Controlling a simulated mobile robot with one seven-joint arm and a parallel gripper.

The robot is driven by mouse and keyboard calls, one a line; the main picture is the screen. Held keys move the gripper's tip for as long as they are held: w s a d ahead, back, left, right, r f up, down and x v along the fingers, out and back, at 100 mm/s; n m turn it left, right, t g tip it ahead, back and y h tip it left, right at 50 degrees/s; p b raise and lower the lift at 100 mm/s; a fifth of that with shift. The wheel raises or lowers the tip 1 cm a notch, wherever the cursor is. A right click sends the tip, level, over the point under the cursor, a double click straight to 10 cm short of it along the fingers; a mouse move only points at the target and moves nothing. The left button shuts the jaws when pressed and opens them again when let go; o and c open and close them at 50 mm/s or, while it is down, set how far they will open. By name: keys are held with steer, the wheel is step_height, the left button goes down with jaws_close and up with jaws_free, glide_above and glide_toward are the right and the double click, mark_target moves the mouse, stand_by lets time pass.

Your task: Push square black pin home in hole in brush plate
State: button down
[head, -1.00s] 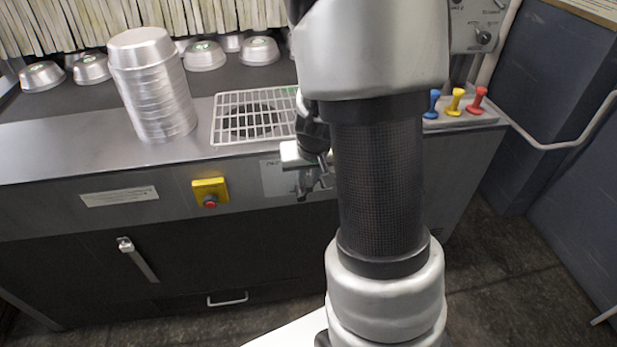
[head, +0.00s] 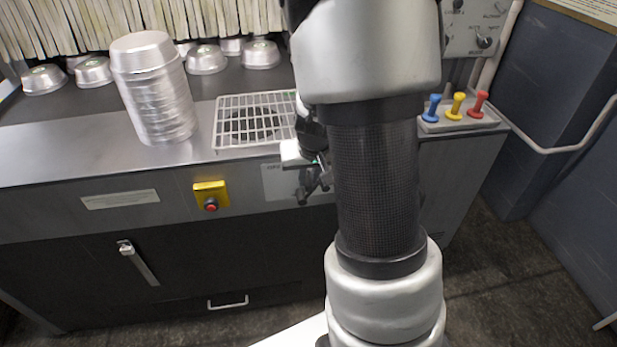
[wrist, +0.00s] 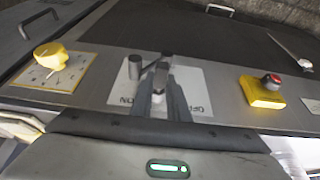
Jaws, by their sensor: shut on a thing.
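My gripper (wrist: 150,72) shows at the middle of the wrist view, in front of the machine's front panel. Its two dark fingers are close together around a small piece (wrist: 159,82), which seems to be the square black pin; its shape is hard to make out. In the head view my gripper (head: 314,188) hangs beside my arm, in front of the panel below the wire grid, partly hidden by the arm. I cannot make out the brush plate or its hole in either view.
A white label (wrist: 195,88) lies behind the fingers. A yellow knob (wrist: 50,55) and a yellow stop-button box (wrist: 262,92) stick out of the panel. A tall pan stack (head: 155,90), a wire grid (head: 255,118) and blue, yellow and red pegs (head: 455,106) stand on top.

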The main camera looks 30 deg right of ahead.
steer(key=shift+w+d, duration=0.15)
steer(key=shift+w, duration=0.25)
steer(key=c, duration=1.6)
jaws_free()
steer(key=p+v, duration=0.7)
steer(key=v, duration=1)
steer(key=shift+s+r, duration=0.15)
